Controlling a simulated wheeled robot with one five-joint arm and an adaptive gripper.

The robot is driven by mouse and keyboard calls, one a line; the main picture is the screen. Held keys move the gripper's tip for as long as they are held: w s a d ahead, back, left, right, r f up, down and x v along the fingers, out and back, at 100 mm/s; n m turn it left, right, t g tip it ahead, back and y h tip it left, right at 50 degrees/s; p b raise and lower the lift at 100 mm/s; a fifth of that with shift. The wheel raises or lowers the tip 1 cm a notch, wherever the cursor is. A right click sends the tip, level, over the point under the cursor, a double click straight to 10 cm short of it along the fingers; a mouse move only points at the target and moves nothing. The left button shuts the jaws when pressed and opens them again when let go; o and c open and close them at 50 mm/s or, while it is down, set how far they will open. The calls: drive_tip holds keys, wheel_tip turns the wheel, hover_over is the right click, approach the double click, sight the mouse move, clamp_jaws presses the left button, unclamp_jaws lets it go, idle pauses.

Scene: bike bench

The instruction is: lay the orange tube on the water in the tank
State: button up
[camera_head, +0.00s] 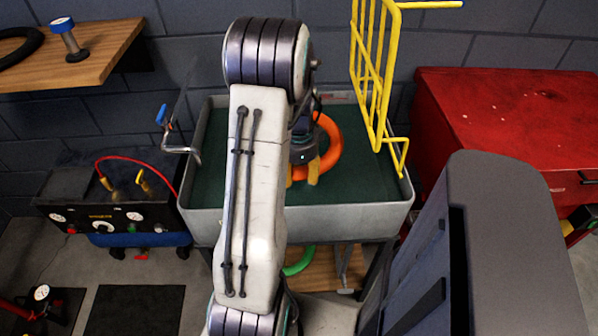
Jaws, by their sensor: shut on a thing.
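The orange tube (331,150) is a ring, partly hidden behind my arm and gripper. My gripper (305,177) points down over the tank and is shut on the near left part of the tube. The tank (340,224) is a grey tub on a stand with a dark green surface (352,187) inside. The tube shows over the middle of this surface. I cannot tell whether it touches the surface or hangs above it. My arm covers the left middle of the tank.
A yellow wire rack (372,70) rises at the tank's right back. A tap (180,149) stands at its left edge. A compressor (110,215) is at left, a red cabinet (500,120) at right. A green ring (300,262) is below the tank. A wooden shelf (100,45) is upper left.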

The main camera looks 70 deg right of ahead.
drive_tip(key=shift+f+b, duration=1.3)
drive_tip(key=shift+f, duration=0.8)
drive_tip(key=o, duration=1.3)
wheel_tip(320, 180, up, 12)
drive_tip(key=shift+f, duration=0.1)
